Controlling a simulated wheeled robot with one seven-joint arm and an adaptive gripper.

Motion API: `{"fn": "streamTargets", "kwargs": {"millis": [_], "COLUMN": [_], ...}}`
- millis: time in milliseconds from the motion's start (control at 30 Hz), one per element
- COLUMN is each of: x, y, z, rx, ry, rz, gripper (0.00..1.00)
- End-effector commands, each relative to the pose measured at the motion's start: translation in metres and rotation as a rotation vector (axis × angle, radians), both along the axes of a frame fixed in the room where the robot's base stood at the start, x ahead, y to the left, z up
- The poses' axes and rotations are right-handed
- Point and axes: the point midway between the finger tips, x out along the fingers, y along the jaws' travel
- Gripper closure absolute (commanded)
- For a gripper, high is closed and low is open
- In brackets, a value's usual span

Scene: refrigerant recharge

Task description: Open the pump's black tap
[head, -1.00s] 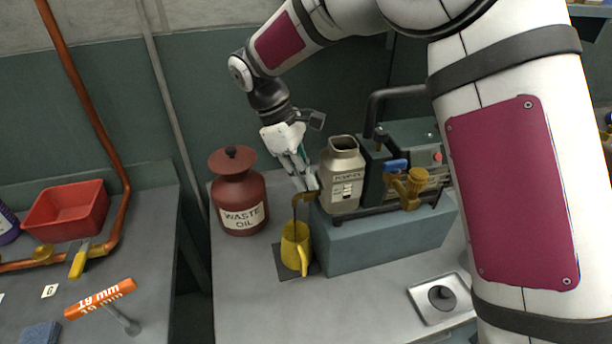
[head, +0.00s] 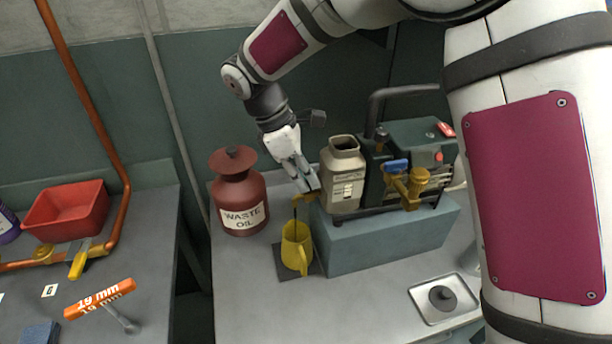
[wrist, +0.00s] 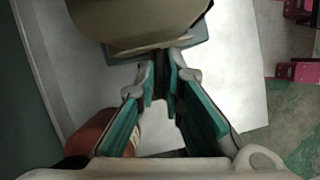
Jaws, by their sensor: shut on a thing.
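The pump (head: 405,140) is a dark green machine on a blue-grey block, with a brass drain spout (head: 303,198) at its left end. My gripper (head: 311,187) reaches down to this spout, left of the beige bottle. In the wrist view my gripper (wrist: 165,88) is shut on a small dark piece, apparently the black tap (wrist: 171,97), mostly hidden between the fingertips. A thin dark line, seemingly oil, runs from the spout into the yellow jug (head: 290,248) below. The tap's angle cannot be told.
A beige bottle (head: 342,175) stands close right of my fingers. A red waste oil can (head: 239,190) stands left of the jug. The pump has a blue lever (head: 396,165) and brass fittings.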

Motion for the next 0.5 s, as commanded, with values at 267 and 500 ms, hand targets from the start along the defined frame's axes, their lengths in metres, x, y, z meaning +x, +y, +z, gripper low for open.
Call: {"fn": "streamTargets", "kwargs": {"millis": [267, 500], "x": [0.0006, 0.0005], "y": [0.0005, 0.0014], "z": [0.0009, 0.0028], "rx": [0.001, 0.001], "ry": [-0.002, -0.002], "rz": [0.0, 0.0], "gripper": [0.82, 0.82]}}
